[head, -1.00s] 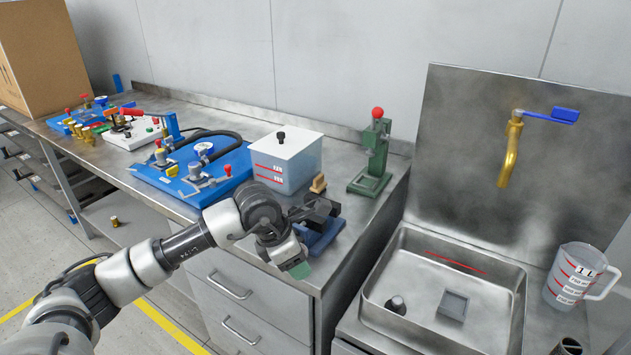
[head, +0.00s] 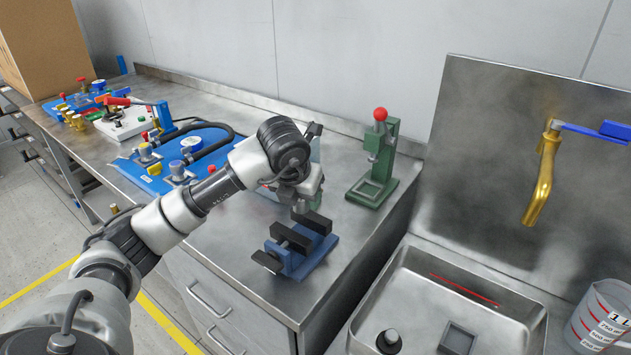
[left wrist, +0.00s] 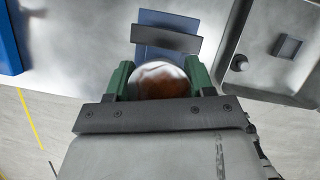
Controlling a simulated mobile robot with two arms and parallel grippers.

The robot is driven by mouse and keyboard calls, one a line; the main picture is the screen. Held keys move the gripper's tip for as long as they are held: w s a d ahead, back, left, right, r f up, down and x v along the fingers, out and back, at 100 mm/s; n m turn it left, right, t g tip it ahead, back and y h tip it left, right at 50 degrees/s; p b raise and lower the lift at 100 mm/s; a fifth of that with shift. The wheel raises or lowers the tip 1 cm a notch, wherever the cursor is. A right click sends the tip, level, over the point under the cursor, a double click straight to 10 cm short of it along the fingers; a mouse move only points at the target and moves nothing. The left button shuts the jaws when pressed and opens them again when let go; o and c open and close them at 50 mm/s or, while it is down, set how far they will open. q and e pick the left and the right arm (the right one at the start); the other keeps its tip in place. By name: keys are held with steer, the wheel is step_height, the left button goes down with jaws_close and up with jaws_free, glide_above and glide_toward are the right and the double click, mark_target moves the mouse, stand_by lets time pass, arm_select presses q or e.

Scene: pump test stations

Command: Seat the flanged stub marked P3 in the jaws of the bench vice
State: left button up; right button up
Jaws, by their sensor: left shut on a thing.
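The blue bench vice (head: 318,253) with dark jaws stands near the bench's front right corner. Its jaws are apart with a gap between them. It also shows ahead of the fingers in the left wrist view (left wrist: 168,18). My left gripper (head: 302,200) is just above and behind the vice in the head view. Its green fingers (left wrist: 158,82) are shut on a round metal piece, the flanged stub (left wrist: 160,76), with a shiny, brownish face. No P3 mark is readable on it. The stub is mostly hidden in the head view. My right gripper is not in view.
A green press with a red knob (head: 380,112) stands behind the vice. A sink (head: 440,300) lies to the right, under a brass tap (head: 543,180). A blue pump board (head: 150,178) is at left. The bench front beside the vice is clear.

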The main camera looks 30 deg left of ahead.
mark_target(299, 213)
arm_select(q)
steer(key=shift+w, duration=0.2)
steer(key=shift+s+f+b, duration=0.5)
steer(key=shift+f+b, duration=0.25)
steer(key=shift+f, duration=0.1)
steer(key=shift+w+f+b, duration=0.15)
steer(key=shift+f+b, duration=0.95)
steer(key=shift+f, duration=0.45)
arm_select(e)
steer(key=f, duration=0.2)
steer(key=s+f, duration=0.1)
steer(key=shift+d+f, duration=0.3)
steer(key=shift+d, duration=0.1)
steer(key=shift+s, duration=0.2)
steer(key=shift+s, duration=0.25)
arm_select(q)
steer(key=shift+r, duration=0.1)
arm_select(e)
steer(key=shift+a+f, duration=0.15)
arm_select(q)
steer(key=shift+f+b, duration=0.55)
steer(key=shift+b, duration=0.1)
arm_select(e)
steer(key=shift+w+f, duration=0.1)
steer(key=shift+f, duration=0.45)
